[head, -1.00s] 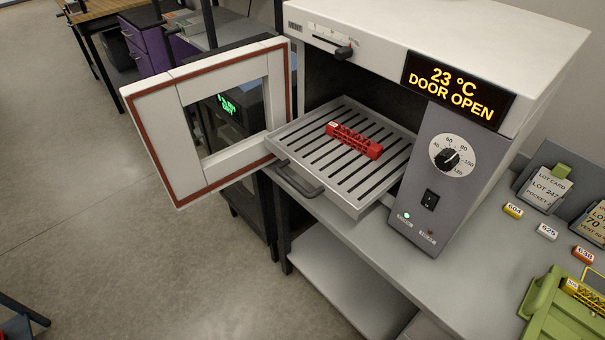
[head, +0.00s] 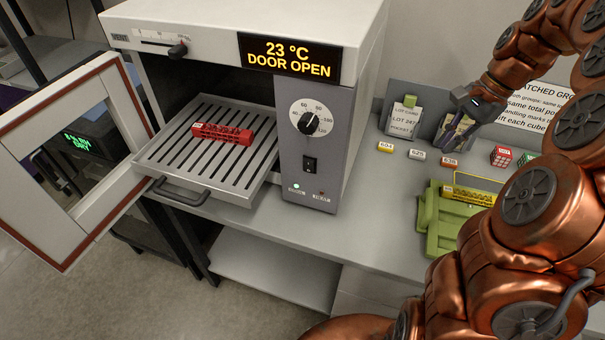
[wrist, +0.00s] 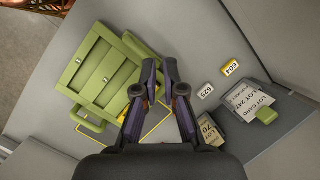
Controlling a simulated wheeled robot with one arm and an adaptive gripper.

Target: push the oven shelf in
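The oven shelf (head: 190,162) is a grey slatted tray drawn out of the oven (head: 225,22), with a dark handle (head: 178,193) on its front. A red lattice specimen (head: 222,134) lies on the slats. The oven door (head: 100,215) is swung open to the left; the display reads 23 °C, DOOR OPEN. My gripper (head: 474,108) is well to the right of the oven, above the bench near the card holders, apart from the shelf. In the wrist view my gripper (wrist: 160,68) points down with a narrow gap between its fingertips and nothing held.
A green tray (head: 436,240) with a yellow piece (head: 476,190) stands on the bench at right. Small number tags, a red cube (head: 501,156) and lot cards (head: 404,118) are behind it. The bench strip before the oven's control panel is clear.

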